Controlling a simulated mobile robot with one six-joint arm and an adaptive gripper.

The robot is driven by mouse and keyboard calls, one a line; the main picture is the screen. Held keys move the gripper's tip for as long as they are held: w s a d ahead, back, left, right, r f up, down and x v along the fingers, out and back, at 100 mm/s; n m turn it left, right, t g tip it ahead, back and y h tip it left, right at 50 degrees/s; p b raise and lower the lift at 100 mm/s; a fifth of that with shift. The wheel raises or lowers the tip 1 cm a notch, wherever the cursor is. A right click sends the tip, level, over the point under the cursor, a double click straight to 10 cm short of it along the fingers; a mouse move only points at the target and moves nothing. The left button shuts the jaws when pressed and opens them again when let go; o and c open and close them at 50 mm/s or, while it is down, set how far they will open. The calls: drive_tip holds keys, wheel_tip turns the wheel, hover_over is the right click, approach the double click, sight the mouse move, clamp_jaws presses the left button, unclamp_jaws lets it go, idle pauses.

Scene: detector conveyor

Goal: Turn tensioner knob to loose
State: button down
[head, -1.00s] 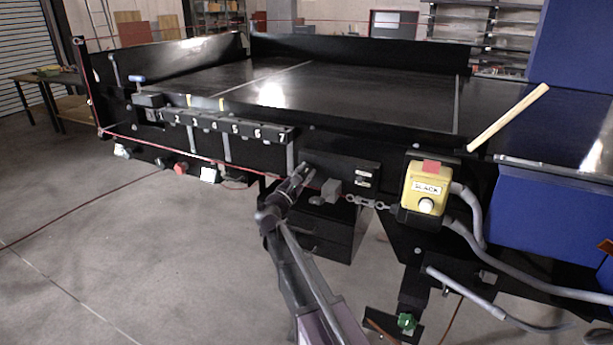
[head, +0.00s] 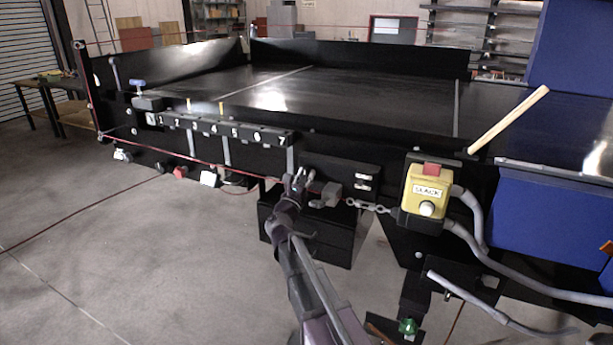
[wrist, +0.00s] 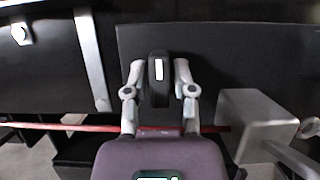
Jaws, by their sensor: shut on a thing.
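The tensioner knob (wrist: 158,80) is a dark, upright bar with a white mark near its top, in the middle of the wrist view. My gripper (wrist: 157,77) has one finger on each side of it and is shut on it. The knob stands in front of a dark panel (wrist: 230,55). In the head view my gripper (head: 299,178) is at the left part of the black panel below the table edge. The knob cannot be made out there behind the fingers.
A grey block (head: 331,190) with a chain (head: 368,206) is just right of my gripper. A yellow box marked SLACK (head: 426,190) stands farther right. A red cord (head: 200,166) runs along the front at the left. Open floor (head: 170,260) lies at the lower left.

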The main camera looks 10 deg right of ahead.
drive_tip(key=c, duration=0.6)
unclamp_jaws()
drive_tip(key=shift+m, duration=0.3)
